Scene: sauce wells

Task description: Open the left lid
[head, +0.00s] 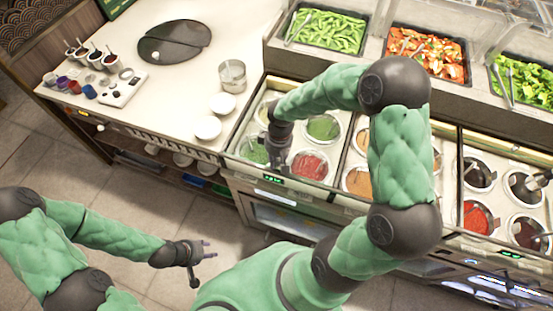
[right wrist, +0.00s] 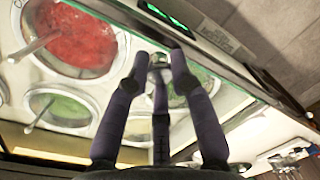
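The left sauce section (head: 232,148) holds several round wells with green and red sauces. Its lid seems to be a clear cover lying flat over the wells; its outline is hard to make out. A small metallic knob (right wrist: 158,62) shows in the right wrist view near the front edge. My right gripper (head: 276,155) is low over the front of this section, pointing down. In the right wrist view its dark purple fingers (right wrist: 160,62) are spread around the knob; contact cannot be told. My left gripper (head: 200,252) is open and empty over the floor, away from the counter.
Food trays (head: 326,28) line the raised shelf behind. More sauce wells (head: 478,217) lie to the right. My right arm covers part of the middle section. A display (right wrist: 165,14) glows green on the front edge.

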